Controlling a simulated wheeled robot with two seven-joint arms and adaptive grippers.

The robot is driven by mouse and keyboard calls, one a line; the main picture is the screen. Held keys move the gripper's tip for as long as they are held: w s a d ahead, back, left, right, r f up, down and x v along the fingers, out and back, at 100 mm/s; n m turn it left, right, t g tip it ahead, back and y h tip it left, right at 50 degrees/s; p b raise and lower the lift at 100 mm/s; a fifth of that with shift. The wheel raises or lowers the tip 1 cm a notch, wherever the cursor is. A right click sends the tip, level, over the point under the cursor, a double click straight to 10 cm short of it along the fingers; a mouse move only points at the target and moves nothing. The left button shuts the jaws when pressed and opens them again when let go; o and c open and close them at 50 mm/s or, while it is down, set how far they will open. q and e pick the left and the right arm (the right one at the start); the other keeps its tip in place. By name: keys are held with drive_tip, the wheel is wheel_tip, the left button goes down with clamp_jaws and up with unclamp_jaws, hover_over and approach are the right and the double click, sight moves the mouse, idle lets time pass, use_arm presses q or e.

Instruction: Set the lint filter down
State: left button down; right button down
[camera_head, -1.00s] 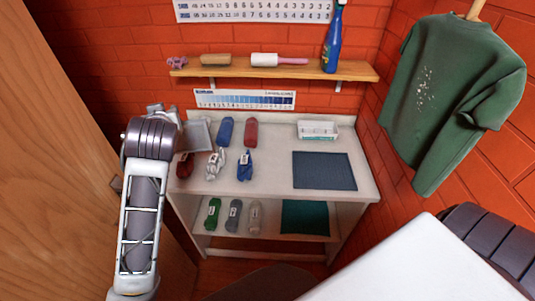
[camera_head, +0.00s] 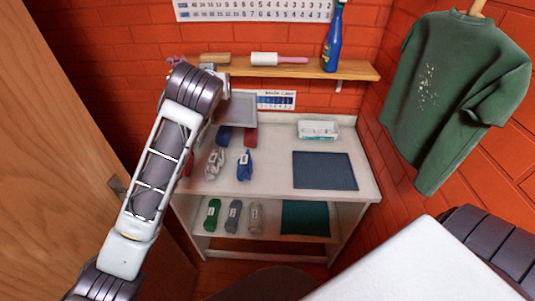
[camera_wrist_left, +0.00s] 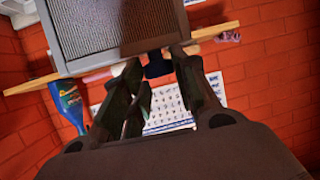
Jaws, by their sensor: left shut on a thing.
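The lint filter (camera_head: 238,109) is a flat grey framed panel with a mesh face. In the head view it is in the air above the back left of the table, in front of the wall card. In the left wrist view the lint filter (camera_wrist_left: 85,30) fills the upper left, with a dark tab (camera_wrist_left: 157,66) between the fingers. My left gripper (camera_wrist_left: 155,62) is shut on it. In the head view my left wrist mostly hides the gripper. My right gripper is out of view.
The white table (camera_head: 275,172) holds several yarn bundles at left, a dark blue mat (camera_head: 325,171) and a white tray (camera_head: 318,131) at right. A wooden shelf (camera_head: 300,68) with a blue bottle (camera_head: 334,40) is above. A green shirt (camera_head: 450,95) hangs at right.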

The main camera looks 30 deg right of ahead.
sight(240, 99)
use_arm(q)
drive_tip(key=shift+m+g+h, duration=0.4)
drive_tip(key=shift+m+h, duration=0.2)
drive_tip(key=shift+h, duration=0.1)
drive_tip(key=d+f, duration=0.2)
drive_tip(key=s+d+f, duration=0.1)
drive_tip(key=d+f, duration=0.2)
drive_tip(key=shift+s+d, duration=0.2)
drive_tip(key=shift+d, duration=0.05)
drive_tip(key=s+d+f+m+g+h, duration=0.1)
drive_tip(key=s+d+f+m+h, duration=0.1)
drive_tip(key=f, duration=0.9)
drive_tip(key=shift+s+d+f, duration=0.2)
drive_tip(key=shift+s+d, duration=0.35)
drive_tip(key=shift+d, duration=0.6)
